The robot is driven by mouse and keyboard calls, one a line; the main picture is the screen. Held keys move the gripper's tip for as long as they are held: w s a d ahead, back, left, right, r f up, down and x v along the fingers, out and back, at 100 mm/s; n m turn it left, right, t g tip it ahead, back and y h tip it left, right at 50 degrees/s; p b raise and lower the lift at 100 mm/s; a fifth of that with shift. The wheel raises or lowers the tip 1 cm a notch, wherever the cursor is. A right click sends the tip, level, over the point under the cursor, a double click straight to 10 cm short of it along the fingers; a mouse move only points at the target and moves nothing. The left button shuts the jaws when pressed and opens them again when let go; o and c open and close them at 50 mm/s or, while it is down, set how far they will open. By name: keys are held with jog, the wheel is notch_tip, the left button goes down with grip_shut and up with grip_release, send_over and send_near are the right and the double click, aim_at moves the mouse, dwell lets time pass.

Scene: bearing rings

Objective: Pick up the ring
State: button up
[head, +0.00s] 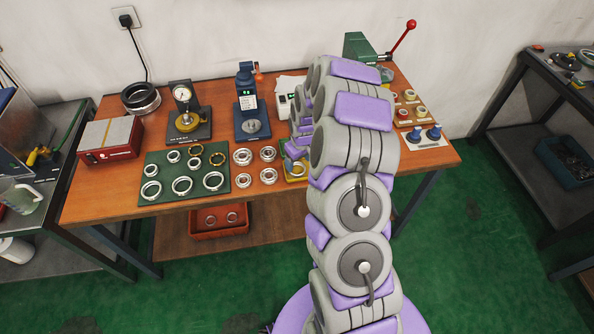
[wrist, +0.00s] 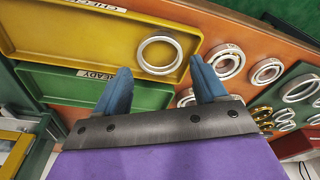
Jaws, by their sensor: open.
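A silver ring (wrist: 160,71) lies flat in the yellow tray (wrist: 85,35), near its right end in the wrist view. My gripper (wrist: 162,74) is open and empty, with its two blue fingers apart. The ring shows between and just beyond the fingertips, with no visible contact. The height of the fingers above it cannot be told. In the head view my arm hides the gripper and most of this tray (head: 287,178).
A green tray (wrist: 60,84) marked READY adjoins the yellow one. Several bearings (head: 242,156) stand beside it on the wooden table (head: 110,205), with more rings on a green mat (head: 220,188). A blue press (head: 247,92) and a gauge stand (head: 186,128) rise behind.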

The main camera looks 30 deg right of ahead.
aim_at(297, 168)
jog(key=f, duration=0.2)
jog(key=f+b, duration=0.1)
jog(key=shift+w+f, duration=0.25)
jog(key=shift+f, duration=0.1)
jog(key=shift+s+a+f, duration=0.1)
jog(key=shift+s+a, duration=0.05)
jog(key=shift+s, duration=0.1)
jog(key=shift+w+f, duration=0.1)
jog(key=shift+f, duration=0.1)
jog(key=c, duration=0.3)
jog(key=shift+w, duration=0.1)
jog(key=c, duration=0.3)
jog(key=shift+r, duration=0.1)
jog(key=shift+c, duration=0.4)
jog(key=shift+w+r, duration=0.1)
jog(key=shift+w, duration=0.05)
